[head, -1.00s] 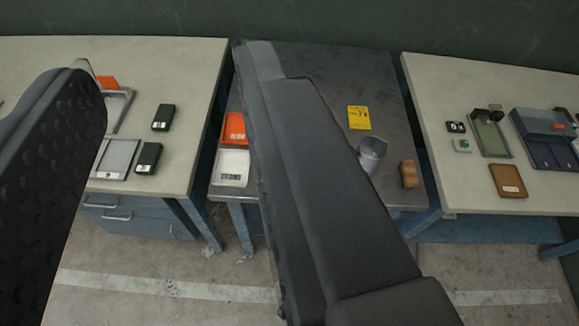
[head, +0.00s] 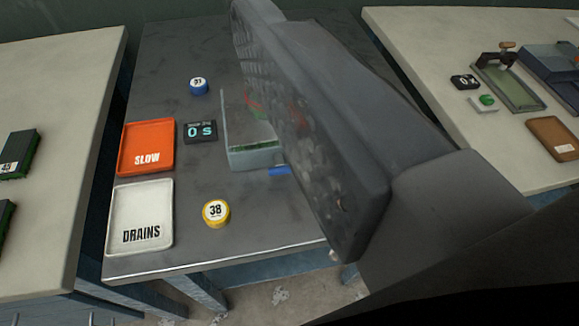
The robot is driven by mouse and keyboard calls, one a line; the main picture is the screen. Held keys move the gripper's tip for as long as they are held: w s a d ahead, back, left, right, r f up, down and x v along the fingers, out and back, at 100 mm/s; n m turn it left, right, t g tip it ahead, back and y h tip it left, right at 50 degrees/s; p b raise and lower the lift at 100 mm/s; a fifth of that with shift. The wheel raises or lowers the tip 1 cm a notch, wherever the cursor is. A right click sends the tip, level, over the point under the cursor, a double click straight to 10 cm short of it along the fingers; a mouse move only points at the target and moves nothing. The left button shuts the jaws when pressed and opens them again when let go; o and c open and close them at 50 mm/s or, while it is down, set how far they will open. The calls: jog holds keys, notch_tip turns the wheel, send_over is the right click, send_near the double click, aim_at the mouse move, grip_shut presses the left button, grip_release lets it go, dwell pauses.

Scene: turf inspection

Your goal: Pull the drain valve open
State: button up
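A clear-walled box (head: 254,158) with a thin green layer stands on the dark middle table, partly hidden behind my gripper. A small blue piece (head: 279,170) sticks out low at its front right; it may be the drain valve, but its far end is hidden. One finger of my gripper (head: 310,120) crosses the view right of the box, its bare textured pad facing left. The other finger is out of view. Nothing shows held against the pad. I cannot tell whether the finger touches the blue piece.
An orange SLOW tray (head: 146,141), a white DRAINS tray (head: 140,207) and a display (head: 200,131) reading 0 s stand left of the box. A yellow disc (head: 216,212) lies in front and a blue disc (head: 198,86) behind. Paler tables flank both sides.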

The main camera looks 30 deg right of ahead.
jog(key=w+d+f+h+b, duration=0.1)
jog(key=w+d+f+b, duration=0.15)
jog(key=f, duration=0.75)
jog(key=w+d+f+b, duration=0.1)
jog(key=d+f+b, duration=0.15)
jog(key=f, duration=0.75)
jog(key=m+t+h+b, duration=0.1)
jog(key=m+h+b, duration=0.1)
jog(key=b, duration=0.1)
send_near(283, 193)
jog(key=s+r, duration=0.4)
jog(key=b+x, duration=0.1)
jog(key=x, duration=0.3)
jog(key=b+x, duration=0.1)
jog(key=x, duration=0.3)
jog(key=a+b+x, duration=0.1)
jog(key=x, duration=0.4)
jog(key=shift+w+f, duration=0.25)
jog(key=shift+f, duration=0.1)
jog(key=shift+w+d+r, duration=0.1)
jog(key=shift+w, duration=0.2)
